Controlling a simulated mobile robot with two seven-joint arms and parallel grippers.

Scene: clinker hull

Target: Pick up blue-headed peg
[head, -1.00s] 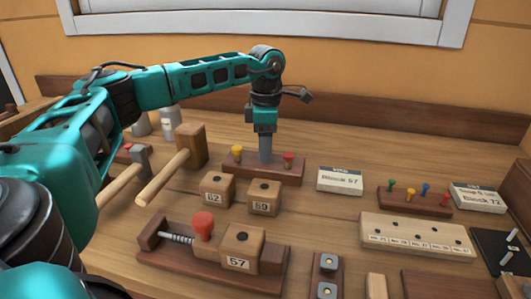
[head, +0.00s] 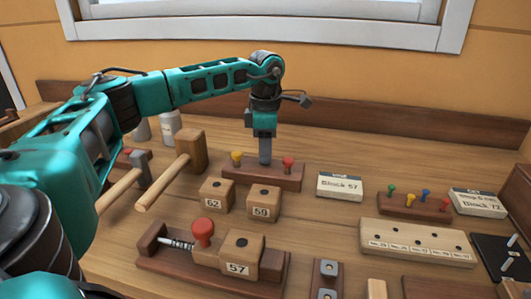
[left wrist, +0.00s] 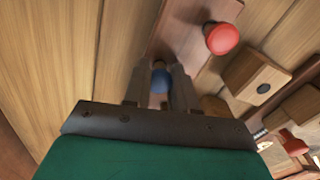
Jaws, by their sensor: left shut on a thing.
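My left gripper (head: 265,158) points straight down over the middle of a dark wooden peg rack (head: 235,174). In the left wrist view its two fingers (left wrist: 160,72) are shut on the blue-headed peg (left wrist: 160,82), with the blue head between them. In the head view the fingers hide this peg. A yellow-headed peg (head: 237,158) stands left of the gripper and a red-headed peg (head: 288,163) stands right of it. I cannot tell whether the blue-headed peg is still seated in the rack. My right gripper is not in view.
Wooden blocks 62 (head: 216,193) and 59 (head: 263,201) stand in front of the rack. A mallet (head: 188,155) lies to the left. A spring clamp holding block 57 (head: 242,254) is nearer. A card (head: 340,187) and a small rack of coloured pegs (head: 413,204) are to the right.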

